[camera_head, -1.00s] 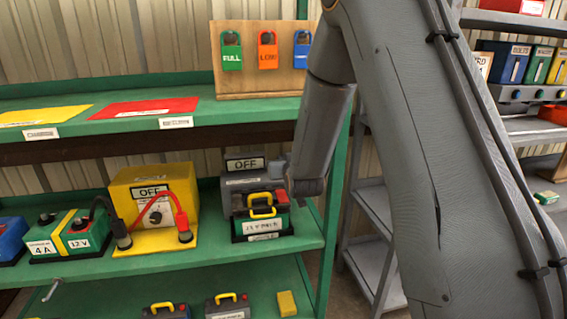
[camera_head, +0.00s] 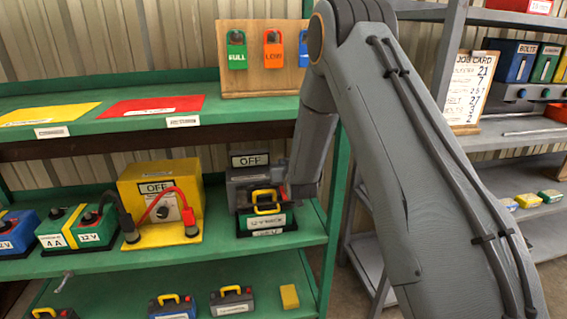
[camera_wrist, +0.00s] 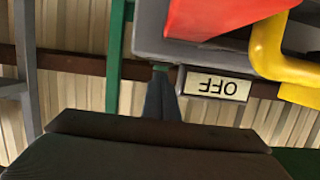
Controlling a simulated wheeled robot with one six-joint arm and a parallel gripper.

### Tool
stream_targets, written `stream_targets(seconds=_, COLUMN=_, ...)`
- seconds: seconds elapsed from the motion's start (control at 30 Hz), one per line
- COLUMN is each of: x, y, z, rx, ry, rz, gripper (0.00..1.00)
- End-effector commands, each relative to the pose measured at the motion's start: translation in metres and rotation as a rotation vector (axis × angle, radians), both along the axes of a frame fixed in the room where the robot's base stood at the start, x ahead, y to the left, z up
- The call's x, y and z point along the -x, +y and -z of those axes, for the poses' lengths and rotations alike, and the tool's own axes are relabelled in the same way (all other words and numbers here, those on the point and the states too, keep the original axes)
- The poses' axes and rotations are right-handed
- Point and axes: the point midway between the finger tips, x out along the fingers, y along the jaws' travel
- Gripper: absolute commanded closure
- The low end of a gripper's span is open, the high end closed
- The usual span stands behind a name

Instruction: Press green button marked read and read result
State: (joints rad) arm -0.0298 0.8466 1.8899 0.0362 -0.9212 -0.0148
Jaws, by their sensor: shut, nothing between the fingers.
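A grey tester (camera_head: 240,184) stands at the right end of the middle green shelf, with an OFF display (camera_head: 250,160) on top. A dark battery with a yellow handle and green front (camera_head: 262,222) is in front of it. My gripper (camera_head: 286,172) is at the tester's right side, mostly hidden by my arm. In the wrist view, which is upside down, my shut, empty fingers (camera_wrist: 162,90) reach close to a small green patch (camera_wrist: 172,73) beside the OFF display (camera_wrist: 222,87). I cannot read a mark on the patch, or tell whether the fingertips touch it.
A yellow unit with an OFF display (camera_head: 160,208) and cables stands to the left, beside a green and yellow battery (camera_head: 76,228). Three padlocks hang on a wooden board (camera_head: 262,78) above. A green shelf post (camera_head: 335,200) stands close to my wrist. More batteries lie below.

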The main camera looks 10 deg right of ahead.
Motion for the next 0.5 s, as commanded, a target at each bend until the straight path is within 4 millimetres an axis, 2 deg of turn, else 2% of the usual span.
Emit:
stream_targets(seconds=0.17, x=0.0, y=0.0, z=0.003, rx=0.0, ry=0.0, rz=0.0, gripper=1.0)
stream_targets(seconds=0.4, x=0.0, y=0.0, z=0.021, rx=0.0, ry=0.004, rz=0.0, gripper=1.0)
stream_targets(seconds=0.5, x=0.002, y=0.0, z=0.022, rx=0.0, ry=0.008, rz=0.0, gripper=1.0)
